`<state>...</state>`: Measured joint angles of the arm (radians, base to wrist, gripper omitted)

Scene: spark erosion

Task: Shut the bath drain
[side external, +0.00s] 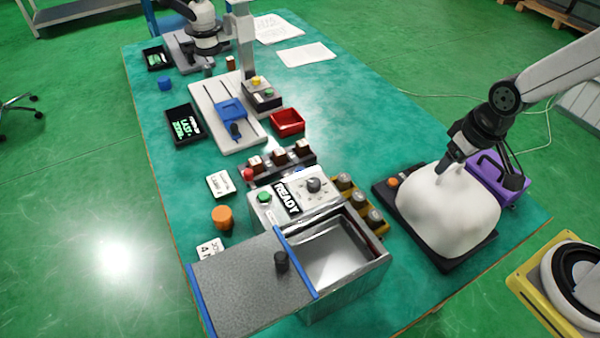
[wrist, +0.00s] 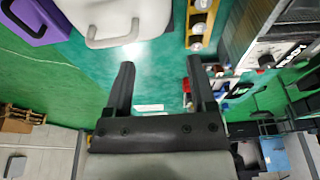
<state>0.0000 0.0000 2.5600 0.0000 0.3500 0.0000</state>
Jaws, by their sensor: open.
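The bath is an open metal tank (side external: 345,255) at the near end of the table, with a grey speckled plate (side external: 240,290) carrying a black knob beside its opening. The box behind it (side external: 275,208) reads READY and has a green button and a dark knob (side external: 314,184). I cannot tell which part is the drain control. My gripper (side external: 449,166) is right of the bath, close above a white rounded body; contact cannot be told. In the wrist view my gripper (wrist: 160,62) has its fingers apart, with nothing between them.
The white body (side external: 450,215) stands on a black base, with a handle visible in the wrist view. A purple case (side external: 512,190) is behind it. A yellow rack (side external: 360,205) of several cylinders stands between bath and white body. A red bin (side external: 287,122) is farther back.

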